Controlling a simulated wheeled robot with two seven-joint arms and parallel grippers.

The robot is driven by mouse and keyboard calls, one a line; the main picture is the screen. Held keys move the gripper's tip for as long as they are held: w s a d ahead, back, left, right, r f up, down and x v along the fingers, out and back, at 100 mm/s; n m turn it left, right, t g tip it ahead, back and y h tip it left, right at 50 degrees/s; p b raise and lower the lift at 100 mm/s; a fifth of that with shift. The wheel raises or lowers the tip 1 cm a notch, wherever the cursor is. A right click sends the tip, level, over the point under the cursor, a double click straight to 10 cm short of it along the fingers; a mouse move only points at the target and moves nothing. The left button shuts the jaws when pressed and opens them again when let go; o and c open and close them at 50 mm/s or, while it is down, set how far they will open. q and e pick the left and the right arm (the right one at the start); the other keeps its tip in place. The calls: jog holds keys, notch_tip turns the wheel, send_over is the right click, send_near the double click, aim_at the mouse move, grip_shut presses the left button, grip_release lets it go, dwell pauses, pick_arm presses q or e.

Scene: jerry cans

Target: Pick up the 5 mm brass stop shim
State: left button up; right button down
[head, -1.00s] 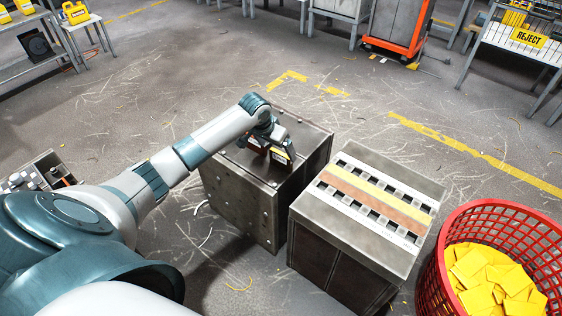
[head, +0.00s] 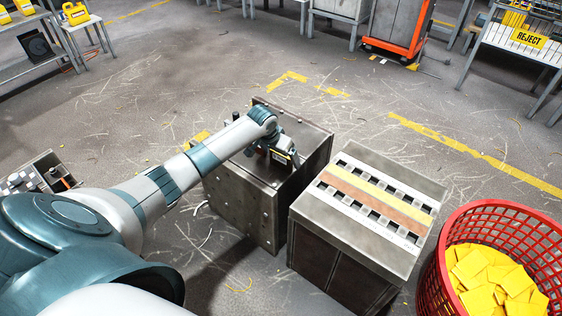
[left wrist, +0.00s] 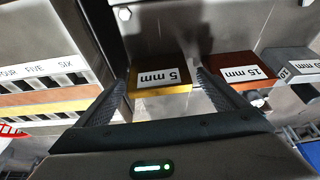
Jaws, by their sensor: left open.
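The 5 mm brass stop shim (left wrist: 160,77) is a brass-coloured block with a white "5 mm" label, which reads upside down in the left wrist view. My left gripper (left wrist: 161,80) is open, with one finger on each side of the shim. I cannot tell whether either finger touches it. In the head view my left gripper (head: 281,158) is low over the top of the grey metal block (head: 240,205). My right gripper is not in view.
A copper-coloured 15 mm shim (left wrist: 240,72) sits close to the right finger, with a grey shim (left wrist: 288,63) beyond. A slotted stand (head: 420,180) with coloured strips stands right of the block. A red basket (head: 432,262) of yellow pieces is at the lower right.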

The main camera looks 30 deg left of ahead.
jog(key=shift+s+f, duration=0.1)
pick_arm(q)
jog(key=c, duration=1.2)
jog(key=shift+c, duration=0.3)
pick_arm(e)
jog(key=shift+d+f, duration=0.1)
pick_arm(q)
jog(key=shift+r, duration=0.15)
jog(key=shift+r, duration=0.5)
jog(key=r, duration=0.3)
jog(key=shift+d+r+p, duration=0.2)
jog(key=shift+d+p, duration=0.1)
jog(key=shift+d, duration=0.1)
jog(key=d+r, duration=0.6)
jog(key=d, duration=0.5)
jog(key=shift+w+r+p, duration=0.2)
jog(key=shift+w+p, duration=0.1)
jog(key=shift+w, duration=0.1)
pick_arm(e)
jog(key=x, duration=0.3)
jog(key=shift+f, duration=0.25)
